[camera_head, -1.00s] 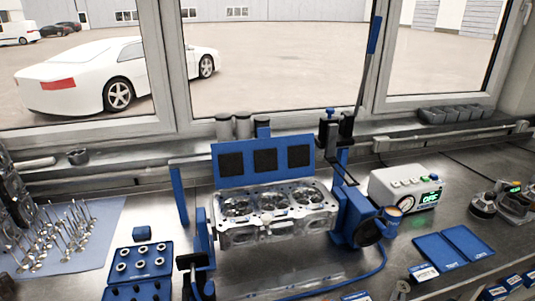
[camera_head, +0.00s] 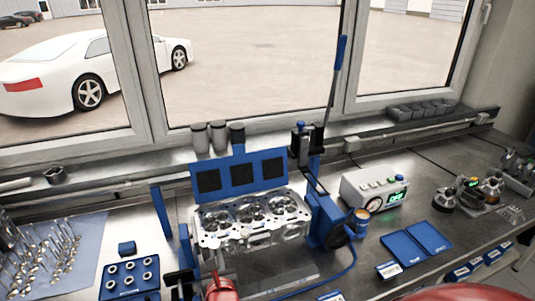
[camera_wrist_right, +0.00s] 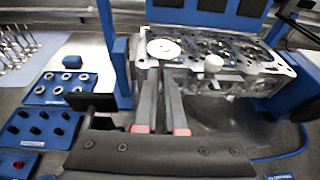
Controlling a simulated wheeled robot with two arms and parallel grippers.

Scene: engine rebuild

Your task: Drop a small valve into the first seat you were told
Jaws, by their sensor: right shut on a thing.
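My right gripper (camera_wrist_right: 160,78) is shut on a valve (camera_wrist_right: 164,49), whose pale round head shows just beyond the fingertips in the right wrist view. The valve's stem is hidden between the fingers. The valve head overlaps the near left part of the cylinder head in that view; I cannot tell whether they touch. In the head view my right gripper (camera_head: 215,274) is low, in front of the cylinder head (camera_head: 250,220), which sits in a blue fixture with its chambers facing up. Loose valves (camera_head: 45,255) stand at the far left. My left gripper is not in view.
A blue tray of rings (camera_head: 130,276) and a small blue block (camera_head: 127,249) are left of the fixture. A grey control box (camera_head: 375,188) and an open blue case (camera_head: 416,243) are at right. The fixture's blue posts and lever (camera_head: 337,70) rise around the head.

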